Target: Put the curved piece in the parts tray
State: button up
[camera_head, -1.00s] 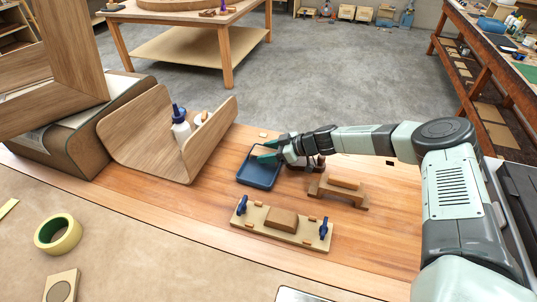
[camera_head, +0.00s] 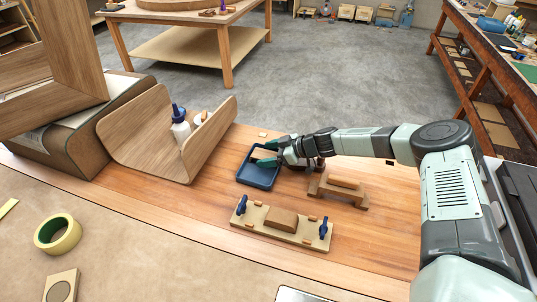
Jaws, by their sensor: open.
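The parts tray is a small blue tray (camera_head: 257,174) on the wooden bench, left of my arm. My gripper (camera_head: 268,153) is over its far right part, with its green fingers apart. A small pale tan piece (camera_head: 263,154), likely the curved piece, shows between the fingers, within the tray's outline. Its curve is too small to make out. I cannot tell whether it rests on the tray floor or touches a finger.
A wooden stand with a block (camera_head: 340,187) is right of the tray. A clamping board (camera_head: 262,221) with blue clamps and a wooden block lies in front. A large bent wooden shell (camera_head: 150,140) holding bottles stands left. Yellow tape (camera_head: 58,234) lies front left.

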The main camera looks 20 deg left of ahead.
jog(key=v, duration=1.1)
jog(key=shift+d+r, duration=0.15)
jog(key=shift+d, duration=0.15)
jog(key=s+d+r+m+t+h, duration=0.15)
jog(key=s+d+r+h, duration=0.3)
jog(key=r, duration=0.55)
jog(key=s+d+r+m+h, duration=0.3)
jog(key=s+d+r, duration=0.15)
jog(key=r, duration=0.55)
jog(key=s+d+r+m+t+h, duration=0.1)
jog(key=s+d+r+m+h, duration=0.3)
jog(key=r, duration=0.6)
jog(key=s+d+r+m+t+h, duration=0.1)
jog(key=s+d+r+m+t, duration=0.45)
jog(key=s+r, duration=0.6)
jog(key=s+d+f+m+g, duration=0.2)
jog(key=s+f+m, duration=0.1)
jog(key=s, duration=0.4)
jog(key=shift+s+f, duration=0.3)
jog(key=shift+d, duration=0.15)
